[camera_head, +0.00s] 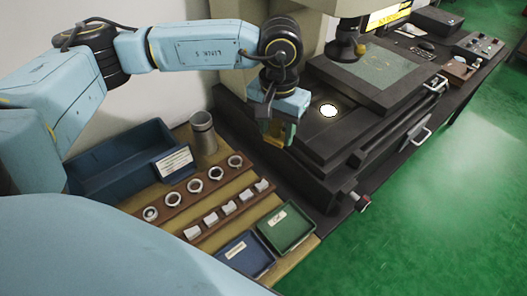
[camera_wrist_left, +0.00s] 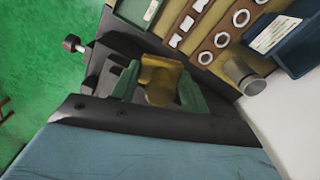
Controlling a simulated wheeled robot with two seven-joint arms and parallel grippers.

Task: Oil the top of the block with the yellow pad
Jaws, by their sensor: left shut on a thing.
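My left gripper (camera_head: 280,128) is over the dark base of the machine, left of its bright round spot. In the left wrist view its two green fingers (camera_wrist_left: 160,88) are shut on the yellow pad (camera_wrist_left: 158,72), one on each side. In the head view the pad (camera_head: 274,141) shows as a small yellow patch, partly hidden by the fingers. Several small white blocks (camera_head: 228,207) sit in a row on a brown rack; I cannot tell which block is the task's. Whether the pad touches anything below is unclear. My right gripper is not in view.
Several metal rings (camera_head: 195,186) sit on another brown rack. A grey metal cup (camera_head: 203,138), a blue bin (camera_head: 110,165), a green tray (camera_head: 286,238) and a small blue tray (camera_head: 244,262) stand nearby. The dark machine (camera_head: 330,150) fills the right of the bench.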

